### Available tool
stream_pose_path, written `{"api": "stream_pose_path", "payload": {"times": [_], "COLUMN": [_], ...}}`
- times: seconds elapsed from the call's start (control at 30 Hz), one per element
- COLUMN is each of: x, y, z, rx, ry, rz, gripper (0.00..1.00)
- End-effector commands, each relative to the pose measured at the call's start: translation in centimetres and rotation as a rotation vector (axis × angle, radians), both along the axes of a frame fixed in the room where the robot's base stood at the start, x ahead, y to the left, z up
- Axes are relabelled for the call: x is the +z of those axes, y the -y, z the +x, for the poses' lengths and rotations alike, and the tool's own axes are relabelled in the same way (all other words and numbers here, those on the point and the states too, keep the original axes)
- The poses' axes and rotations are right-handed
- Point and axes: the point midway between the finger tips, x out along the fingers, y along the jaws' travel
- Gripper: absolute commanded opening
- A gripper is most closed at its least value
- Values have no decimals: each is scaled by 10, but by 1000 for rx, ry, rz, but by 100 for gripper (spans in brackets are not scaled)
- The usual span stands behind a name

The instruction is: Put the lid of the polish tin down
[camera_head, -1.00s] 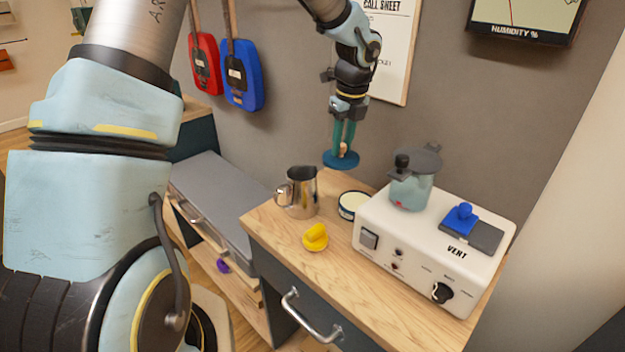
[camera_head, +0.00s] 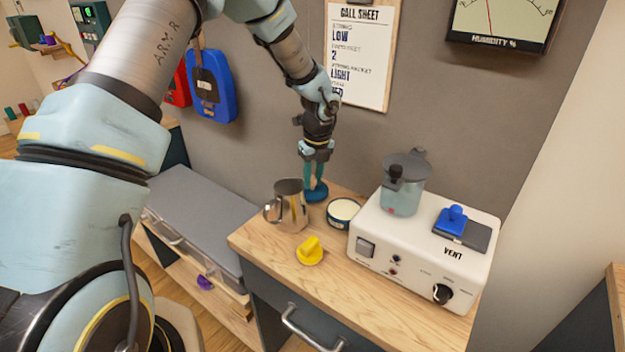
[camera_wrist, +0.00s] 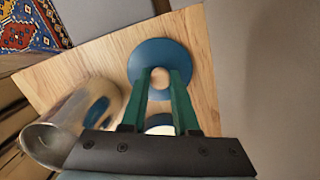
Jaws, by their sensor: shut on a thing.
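The blue round lid (camera_head: 318,193) of the polish tin is in my gripper (camera_head: 315,184), held by its small pale knob. In the wrist view the lid (camera_wrist: 145,56) is a blue disc below the green fingers of my gripper (camera_wrist: 160,80). The lid is at or just above the wooden top behind the metal jug; I cannot tell whether it touches. The open polish tin (camera_head: 342,212), with pale contents, stands just right of the lid. In the wrist view the tin (camera_wrist: 160,122) is partly hidden by my gripper.
A metal jug (camera_head: 291,210) stands close to the left of the lid. A yellow knobbed piece (camera_head: 310,252) lies in front. Bare wood (camera_head: 270,245) shows at the front left.

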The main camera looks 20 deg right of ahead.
Motion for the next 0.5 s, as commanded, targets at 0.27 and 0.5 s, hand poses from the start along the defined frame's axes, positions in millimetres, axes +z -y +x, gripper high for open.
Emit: {"api": "stream_pose_path", "payload": {"times": [0.27,0.5], "x": [-12,-15], "y": [0,0], "z": [0,0], "rx": [0,0], "ry": [1,1], "rz": [-1,0], "gripper": [0,33]}}
